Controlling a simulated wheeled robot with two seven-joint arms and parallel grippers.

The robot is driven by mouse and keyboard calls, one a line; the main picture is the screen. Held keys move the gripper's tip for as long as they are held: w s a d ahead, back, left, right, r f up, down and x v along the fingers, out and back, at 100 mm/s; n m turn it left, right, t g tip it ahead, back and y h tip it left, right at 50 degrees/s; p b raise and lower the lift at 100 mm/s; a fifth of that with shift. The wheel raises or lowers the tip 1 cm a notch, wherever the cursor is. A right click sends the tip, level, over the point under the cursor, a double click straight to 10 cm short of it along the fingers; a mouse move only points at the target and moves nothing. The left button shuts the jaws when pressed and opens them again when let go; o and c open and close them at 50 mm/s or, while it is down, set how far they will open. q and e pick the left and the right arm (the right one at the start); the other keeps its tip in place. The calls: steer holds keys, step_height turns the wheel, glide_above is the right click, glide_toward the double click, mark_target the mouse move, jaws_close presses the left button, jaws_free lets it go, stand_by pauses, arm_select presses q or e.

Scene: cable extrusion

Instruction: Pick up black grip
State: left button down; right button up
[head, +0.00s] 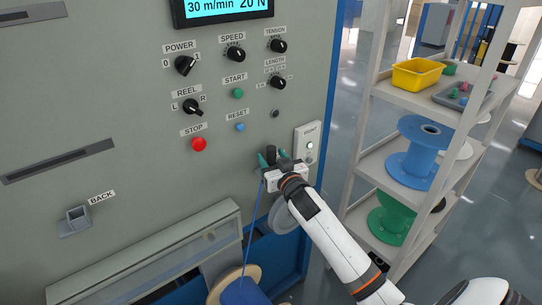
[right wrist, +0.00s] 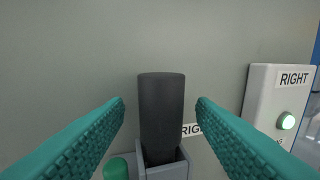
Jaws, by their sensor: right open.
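The black grip (right wrist: 161,108) stands upright in a grey square holder (right wrist: 166,171) on the machine panel. In the head view the grip (head: 271,153) shows as a small dark shape at the fingers. My right gripper (head: 273,158) is open, with its teal fingers on either side of the grip. In the right wrist view, gaps show between the grip and both fingertips of the right gripper (right wrist: 160,106). The fingers hide part of the "RIGHT" label beside the holder. My left gripper is not in view.
A white box with a lit green button (head: 309,146) is just right of the gripper. A blue cable (head: 252,225) runs down to a spool (head: 250,272) below. A shelf with a yellow bin (head: 416,74) and a blue reel (head: 412,165) stands at the right.

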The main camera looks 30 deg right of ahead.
steer(key=c, duration=1.1)
steer(key=shift+o, duration=0.2)
steer(key=shift+r, duration=0.4)
steer(key=shift+s+a+r+b, duration=0.1)
steer(key=shift+s+r+b, duration=0.15)
steer(key=shift+r, duration=0.4)
steer(key=shift+s+r+b, duration=0.1)
steer(key=shift+r+b, duration=0.1)
steer(key=shift+r, duration=0.4)
steer(key=s+a+b, duration=0.3)
steer(key=s, duration=1.4)
steer(key=shift+r, duration=0.1)
